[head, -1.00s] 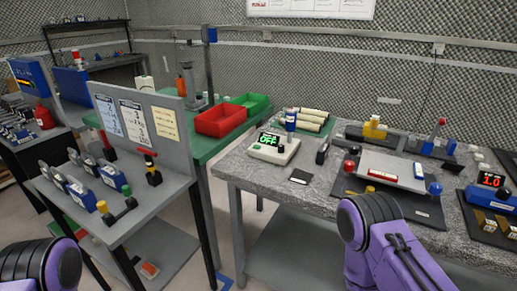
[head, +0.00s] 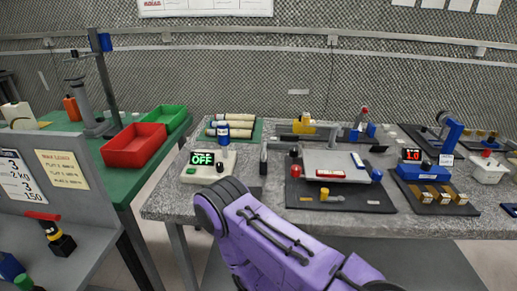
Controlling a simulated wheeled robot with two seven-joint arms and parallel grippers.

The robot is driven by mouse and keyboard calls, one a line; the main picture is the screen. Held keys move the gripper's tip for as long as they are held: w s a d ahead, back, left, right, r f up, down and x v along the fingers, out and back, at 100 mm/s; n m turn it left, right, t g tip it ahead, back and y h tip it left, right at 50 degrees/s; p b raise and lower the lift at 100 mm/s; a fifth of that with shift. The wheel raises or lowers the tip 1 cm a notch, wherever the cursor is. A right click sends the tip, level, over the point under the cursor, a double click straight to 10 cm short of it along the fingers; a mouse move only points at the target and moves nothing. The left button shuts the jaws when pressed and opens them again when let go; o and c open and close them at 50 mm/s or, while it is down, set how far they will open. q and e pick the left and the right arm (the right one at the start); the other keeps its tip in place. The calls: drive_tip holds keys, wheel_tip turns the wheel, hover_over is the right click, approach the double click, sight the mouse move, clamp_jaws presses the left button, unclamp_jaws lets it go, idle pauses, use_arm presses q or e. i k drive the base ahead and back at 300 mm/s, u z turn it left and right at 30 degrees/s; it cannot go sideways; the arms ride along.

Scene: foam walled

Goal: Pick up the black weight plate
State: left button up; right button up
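I cannot pick out a black weight plate with certainty. A dark upright piece (head: 263,158) stands on the grey speckled table, right of the device reading OFF, but its kind is unclear. A black-based red-handled piece (head: 52,235) sits on the grey stand at the left. My purple arm reaches up from the lower right over the front edge of the speckled table and hides part of it. Neither gripper's fingers are in view.
The speckled table (head: 165,203) holds the OFF device (head: 208,166), a plate assembly on a black mat (head: 382,204) and a blue device reading 1.0 (head: 420,172). A red bin (head: 134,146) and a green bin (head: 168,119) stand on the green table.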

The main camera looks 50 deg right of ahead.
sight(263, 162)
drive_tip(key=z, duration=1.95)
